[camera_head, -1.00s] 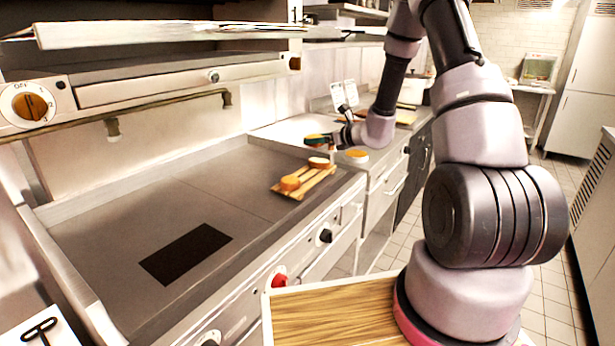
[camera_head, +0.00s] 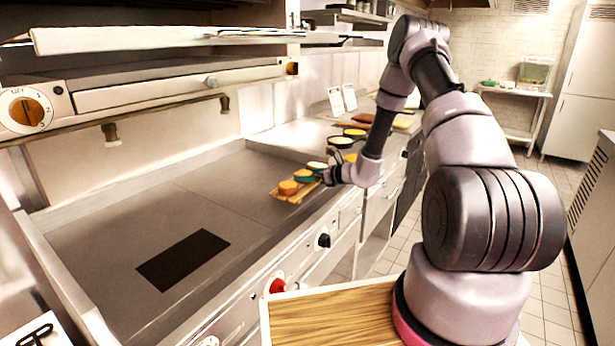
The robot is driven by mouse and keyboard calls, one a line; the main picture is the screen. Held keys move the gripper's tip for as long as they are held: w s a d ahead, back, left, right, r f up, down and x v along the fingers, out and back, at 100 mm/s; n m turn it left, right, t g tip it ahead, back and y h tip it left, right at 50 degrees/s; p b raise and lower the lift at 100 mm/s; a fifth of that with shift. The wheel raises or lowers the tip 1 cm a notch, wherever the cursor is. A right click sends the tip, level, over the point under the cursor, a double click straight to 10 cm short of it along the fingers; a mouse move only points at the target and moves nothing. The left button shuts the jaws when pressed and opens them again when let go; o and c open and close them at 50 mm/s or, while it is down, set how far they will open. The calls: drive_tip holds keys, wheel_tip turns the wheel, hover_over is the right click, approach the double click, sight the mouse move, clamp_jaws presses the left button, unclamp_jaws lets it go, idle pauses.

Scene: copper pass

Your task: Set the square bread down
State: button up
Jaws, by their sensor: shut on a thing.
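My gripper (camera_head: 312,178) is at the near right edge of a small wooden board (camera_head: 290,196). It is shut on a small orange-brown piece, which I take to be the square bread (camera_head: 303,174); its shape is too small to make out. The held bread is over the board, between an orange bread piece (camera_head: 288,187) at the left and a paler round piece (camera_head: 317,166) at the back. I cannot tell whether it touches the board or hangs just above it. The fingers and wrist partly hide the board's right end.
The board lies on the right part of a flat steel griddle (camera_head: 130,225), which is otherwise bare apart from a dark rectangle (camera_head: 183,260). Several round dishes (camera_head: 341,142) stand on the counter behind. A wooden-topped surface (camera_head: 330,318) is near my base.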

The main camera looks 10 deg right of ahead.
drive_tip(key=shift+f, duration=0.2)
drive_tip(key=o, duration=1.2)
drive_tip(key=shift+o, duration=0.2)
